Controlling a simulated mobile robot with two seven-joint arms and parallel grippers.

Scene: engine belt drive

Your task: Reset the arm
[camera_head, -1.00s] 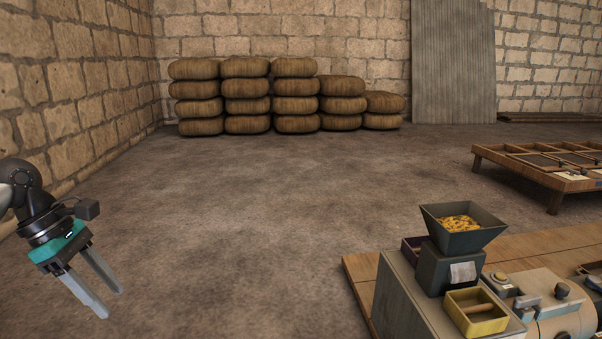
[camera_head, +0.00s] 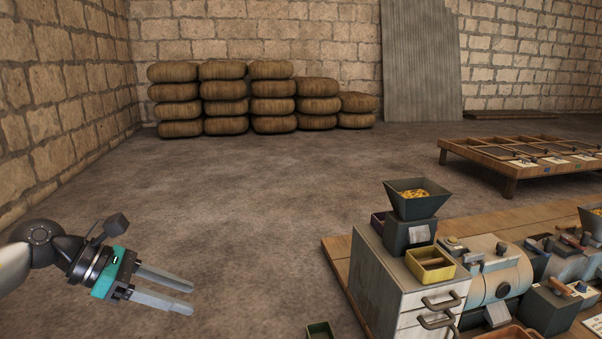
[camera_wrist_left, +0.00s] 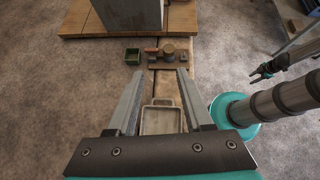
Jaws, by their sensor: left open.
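My left gripper (camera_head: 190,298) is open and empty, held over bare floor at the lower left in the head view, its fingers pointing right. The left wrist view shows its two fingers (camera_wrist_left: 160,78) spread apart, with nothing between them at close range. A shallow tray (camera_wrist_left: 160,120) shows beyond and below the fingers there, apart from them. My right gripper (camera_wrist_left: 262,71) appears small at the right of the left wrist view, too small to tell its jaws. It is outside the head view.
A grey cabinet (camera_head: 375,285) with drawers carries a hopper (camera_head: 417,203) and a yellow box (camera_head: 430,263). A small green box (camera_head: 320,331) also shows in the wrist view (camera_wrist_left: 132,56). A low wooden table (camera_head: 470,158) stands right. Stacked sacks (camera_head: 225,107) line the back wall. The middle floor is clear.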

